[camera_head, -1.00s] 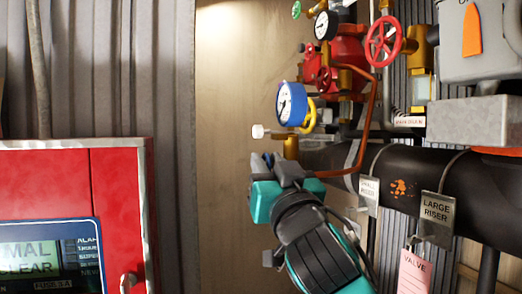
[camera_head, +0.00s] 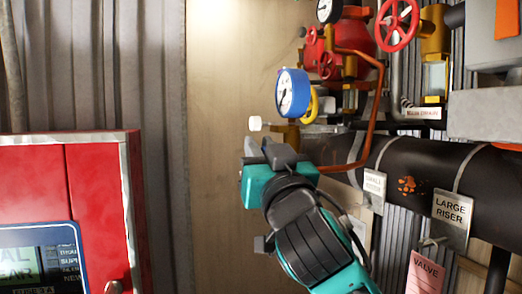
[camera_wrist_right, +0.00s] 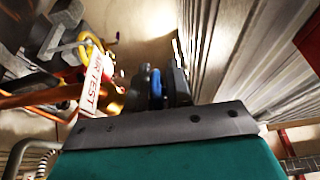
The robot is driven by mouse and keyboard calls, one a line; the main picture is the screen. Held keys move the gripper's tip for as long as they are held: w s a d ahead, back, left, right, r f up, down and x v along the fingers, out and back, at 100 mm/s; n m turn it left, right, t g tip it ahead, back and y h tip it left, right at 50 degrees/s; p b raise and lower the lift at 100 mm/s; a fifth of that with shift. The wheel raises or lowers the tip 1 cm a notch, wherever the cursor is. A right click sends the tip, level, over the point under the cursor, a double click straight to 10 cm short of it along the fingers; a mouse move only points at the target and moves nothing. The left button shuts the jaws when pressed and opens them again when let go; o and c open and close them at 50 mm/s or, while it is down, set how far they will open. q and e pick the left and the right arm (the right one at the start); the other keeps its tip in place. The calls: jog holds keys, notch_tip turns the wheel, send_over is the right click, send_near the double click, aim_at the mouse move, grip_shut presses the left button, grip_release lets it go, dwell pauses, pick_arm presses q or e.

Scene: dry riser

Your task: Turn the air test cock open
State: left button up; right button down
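The AIR TEST tag (camera_wrist_right: 97,82) hangs beside brass fittings in the right wrist view. A blue handle (camera_wrist_right: 156,84) shows just right of the tag, between the dark fingers of my right gripper (camera_wrist_right: 160,88). Whether the fingers press on it I cannot tell. In the head view my right gripper (camera_head: 265,153) is just below a brass valve body (camera_head: 288,135) with a white cap (camera_head: 255,124). The blue handle is hidden there behind the fingers. My left gripper is not in view.
A blue-rimmed gauge (camera_head: 293,93) and a yellow lever (camera_head: 312,108) stand just above my gripper. A copper pipe (camera_head: 376,110) curves close on the right. The black LARGE RISER pipe (camera_head: 410,172) runs right. A red panel (camera_head: 95,190) is at left; bare wall lies between.

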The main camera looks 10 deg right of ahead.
jog(key=shift+g, duration=0.4)
jog(key=g, duration=0.3)
jog(key=shift+w+a+f+h, duration=0.1)
jog(key=shift+w+f+h, duration=0.05)
jog(key=shift+f+h, duration=0.2)
jog(key=shift+f+g+h, duration=0.15)
jog(key=shift+g+h, duration=0.05)
jog(key=shift+g, duration=0.6)
jog(key=shift+f+g+h, duration=0.15)
jog(key=shift+g, duration=0.65)
jog(key=c, duration=1.4)
grip_release()
jog(key=shift+w, duration=0.1)
